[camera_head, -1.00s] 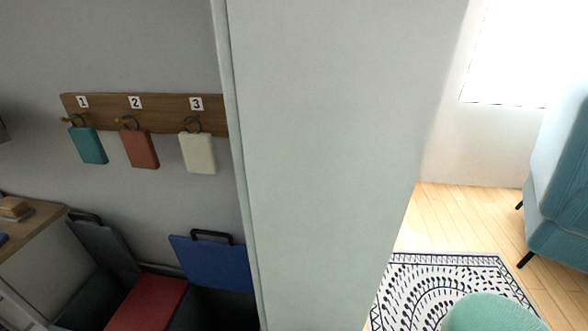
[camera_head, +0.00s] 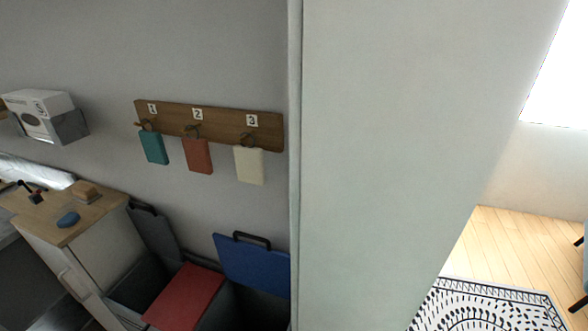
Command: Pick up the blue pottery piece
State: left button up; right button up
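A small blue piece (camera_head: 68,219), which looks like the blue pottery piece, lies on the wooden worktop (camera_head: 50,238) at the left of the head view. It is near the worktop's front edge, beside a tan block (camera_head: 86,191). It is small in the picture, so its exact shape is hard to tell. Neither of my grippers shows in the head view.
A dark and red object (camera_head: 33,192) stands on the worktop. Bins with a red lid (camera_head: 184,296) and a raised blue lid (camera_head: 252,262) stand right of it. A numbered hook rack (camera_head: 215,122) hangs above. A pale wall (camera_head: 400,150) fills the middle right; a patterned rug (camera_head: 490,308) lies beyond.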

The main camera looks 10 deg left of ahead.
aim_at(70, 219)
jog(key=k+j+u, duration=0.1)
jog(key=j+u, duration=0.75)
jog(key=j, duration=0.2)
jog(key=j+u, duration=0.4)
jog(key=j, duration=0.15)
